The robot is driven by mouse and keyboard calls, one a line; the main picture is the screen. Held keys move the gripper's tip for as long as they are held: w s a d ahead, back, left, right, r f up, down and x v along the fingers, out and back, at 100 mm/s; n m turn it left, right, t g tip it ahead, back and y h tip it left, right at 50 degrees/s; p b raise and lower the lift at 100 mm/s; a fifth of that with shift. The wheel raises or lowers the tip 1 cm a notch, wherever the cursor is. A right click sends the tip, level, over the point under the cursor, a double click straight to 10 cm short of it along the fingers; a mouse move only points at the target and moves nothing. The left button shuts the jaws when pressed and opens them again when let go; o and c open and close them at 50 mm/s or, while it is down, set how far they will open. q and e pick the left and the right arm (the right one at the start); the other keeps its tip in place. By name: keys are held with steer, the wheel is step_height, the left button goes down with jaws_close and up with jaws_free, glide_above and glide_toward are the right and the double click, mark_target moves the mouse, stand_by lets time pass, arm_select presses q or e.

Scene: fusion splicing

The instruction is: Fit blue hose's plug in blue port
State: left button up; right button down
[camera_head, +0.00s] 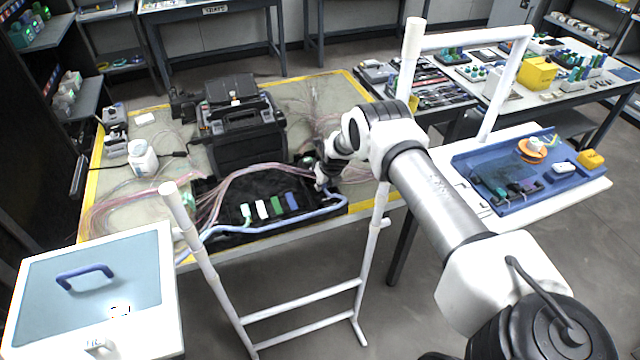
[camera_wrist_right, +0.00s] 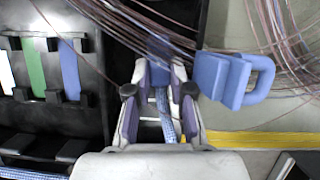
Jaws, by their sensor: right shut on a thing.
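My right gripper (camera_head: 321,180) is over the right end of the black tray. In the right wrist view its two fingers (camera_wrist_right: 160,92) are closed on the blue hose's plug (camera_wrist_right: 159,72). The braided pale blue hose (camera_wrist_right: 167,115) runs back between the fingers. The plug's far end lies under thin fibres, so its tip is partly hidden. A blue block with a loop (camera_wrist_right: 225,78) is just right of the fingers, apart from them. A blue strip (camera_wrist_right: 70,70) sits in the tray to the left. I cannot tell for certain which blue part is the port. My left gripper is not in view.
The black tray (camera_head: 235,238) holds green, white and blue strips. Thin fibres cross above it. A black splicer (camera_head: 240,125) stands behind on the yellow-edged table. A white tube frame (camera_head: 300,311) stands in front, and a blue tray (camera_head: 475,167) is at right.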

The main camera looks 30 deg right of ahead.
steer(key=shift+a+r, duration=0.1)
steer(key=c, duration=0.9)
jaws_free()
steer(key=shift+c, duration=0.2)
